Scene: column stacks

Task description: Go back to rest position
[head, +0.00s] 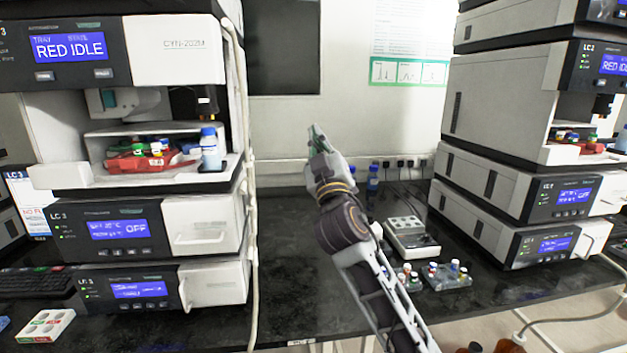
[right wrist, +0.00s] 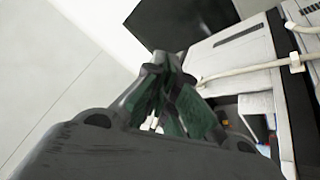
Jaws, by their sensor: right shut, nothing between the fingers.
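My right gripper (head: 316,137) is raised in the middle of the head view, in front of the back wall and above the black bench. Its arm comes up from the lower right. In the right wrist view its green-padded fingers (right wrist: 172,95) are together, with nothing held between them. It is apart from the instruments on both sides. My left gripper is in neither view.
A left instrument stack (head: 210,215) has an open bay with a red tray (head: 140,162) and a blue-capped bottle (head: 210,150). A right stack (head: 480,185) stands opposite. A white block (head: 410,237) and a vial rack (head: 446,277) sit on the black bench (head: 290,280), which is clear between the left stack and my arm.

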